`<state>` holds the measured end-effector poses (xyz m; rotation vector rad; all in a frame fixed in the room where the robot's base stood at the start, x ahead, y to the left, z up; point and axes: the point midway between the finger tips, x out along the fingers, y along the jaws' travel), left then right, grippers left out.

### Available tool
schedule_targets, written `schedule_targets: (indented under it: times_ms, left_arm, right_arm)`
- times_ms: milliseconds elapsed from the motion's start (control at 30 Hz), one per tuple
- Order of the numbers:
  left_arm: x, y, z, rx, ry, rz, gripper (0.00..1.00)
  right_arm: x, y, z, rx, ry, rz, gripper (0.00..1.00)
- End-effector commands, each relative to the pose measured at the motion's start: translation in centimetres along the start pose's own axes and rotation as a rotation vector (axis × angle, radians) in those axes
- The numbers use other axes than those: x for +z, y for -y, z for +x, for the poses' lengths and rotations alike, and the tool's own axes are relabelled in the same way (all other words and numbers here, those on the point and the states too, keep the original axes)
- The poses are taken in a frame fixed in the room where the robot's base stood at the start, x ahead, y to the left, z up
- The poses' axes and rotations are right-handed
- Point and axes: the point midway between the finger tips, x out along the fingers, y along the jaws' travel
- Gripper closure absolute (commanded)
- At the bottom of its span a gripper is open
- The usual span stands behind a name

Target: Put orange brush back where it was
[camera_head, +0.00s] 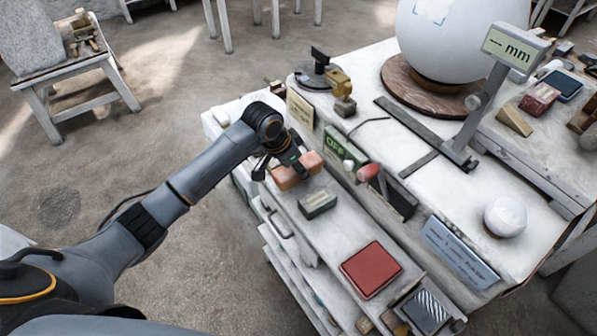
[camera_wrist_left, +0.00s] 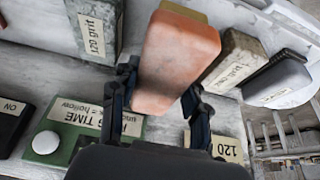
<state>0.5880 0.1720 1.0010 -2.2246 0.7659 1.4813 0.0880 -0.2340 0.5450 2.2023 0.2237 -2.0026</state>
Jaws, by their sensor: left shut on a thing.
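The orange brush (camera_head: 290,177) is a pinkish-orange block with rounded edges. My left gripper (camera_head: 287,162) is shut on it above the narrow white shelf in front of the main table. In the left wrist view the brush (camera_wrist_left: 178,55) sits between the two dark fingers of the gripper (camera_wrist_left: 158,92), its far end pointing away from the camera. I cannot tell whether its underside touches the shelf. My right gripper is not in view.
A grey-green block (camera_head: 317,204) and a red pad (camera_head: 371,270) lie on the shelf. A labelled grit block (camera_wrist_left: 234,62) is close beside the brush. A green box with a white button (camera_wrist_left: 50,142) and a red knob (camera_head: 368,172) are nearby. Shelf space between block and pad is clear.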

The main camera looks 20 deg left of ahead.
Motion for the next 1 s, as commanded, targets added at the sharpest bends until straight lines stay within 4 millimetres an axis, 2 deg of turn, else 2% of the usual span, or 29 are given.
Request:
schedule_targets:
  times_ms: [133,233,400,733,767,800,867,1000]
  left_arm:
    - [-0.2,0.4,1.0,-0.001,0.0,0.001,0.9]
    - [0.3,0.4,2.1,0.0,0.005,-0.001,0.9]
    - [0.9,0.5,3.7,-0.001,0.0,0.0,0.9]
    - [1.1,0.5,4.1,-0.002,-0.001,0.001,0.9]
    - [1.1,0.5,4.1,-0.002,0.0,0.001,0.5]
    - [1.1,0.5,4.1,-0.002,0.0,0.001,0.42]
    - [1.1,0.5,4.1,-0.002,0.0,0.001,0.32]
    - [1.1,0.5,4.1,-0.002,0.0,0.001,0.32]
  right_arm:
    - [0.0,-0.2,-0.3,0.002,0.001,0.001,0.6]
    - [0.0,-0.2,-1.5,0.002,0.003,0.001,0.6]
    - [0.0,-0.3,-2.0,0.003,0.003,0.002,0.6]
    - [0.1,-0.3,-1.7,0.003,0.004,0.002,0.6]
    - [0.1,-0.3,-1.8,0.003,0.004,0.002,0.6]
    - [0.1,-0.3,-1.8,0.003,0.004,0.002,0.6]
    - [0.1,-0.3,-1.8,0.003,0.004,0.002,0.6]
    - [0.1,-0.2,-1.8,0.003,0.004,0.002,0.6]
